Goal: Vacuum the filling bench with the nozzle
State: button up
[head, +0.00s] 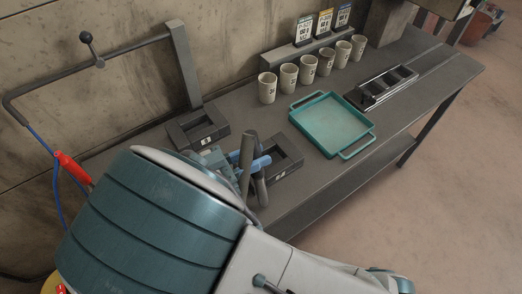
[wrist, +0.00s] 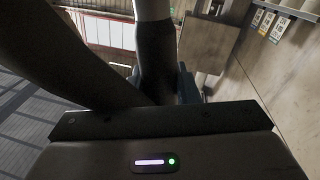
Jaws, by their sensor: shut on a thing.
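The filling bench (head: 297,210) is a long dark grey table along the wall. My gripper (head: 252,168) is over its near left part, mostly hidden behind my teal arm. It is shut on a dark grey tube, which I take for the nozzle (head: 246,150). The nozzle stands up steeply between the blue-grey fingers; its lower end is hidden, so I cannot tell whether it touches the bench. In the wrist view a dark tube with a pale upper part (wrist: 155,55) rises past the fingers, and a wide dark shape fills the upper left.
A teal tray (head: 333,125) lies mid-bench, with several numbered cups (head: 289,77) behind it and a metal rack (head: 384,86) to the right. Two dark square holders (head: 197,127) (head: 285,157) flank my gripper. A bent pipe (head: 75,74) and post stand left. The bench's right end is bare.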

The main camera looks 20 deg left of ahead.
jog(key=shift+s+d+v, duration=0.15)
jog(key=shift+v, duration=1.05)
jog(key=shift+s+d+v, duration=0.1)
jog(key=shift+s+v, duration=0.05)
jog(key=shift+v, duration=1)
jog(key=shift+r, duration=0.2)
notch_tip(320, 180, up, 7)
jog(key=p, duration=0.4)
jog(key=shift+f, duration=0.1)
dwell(0.5)
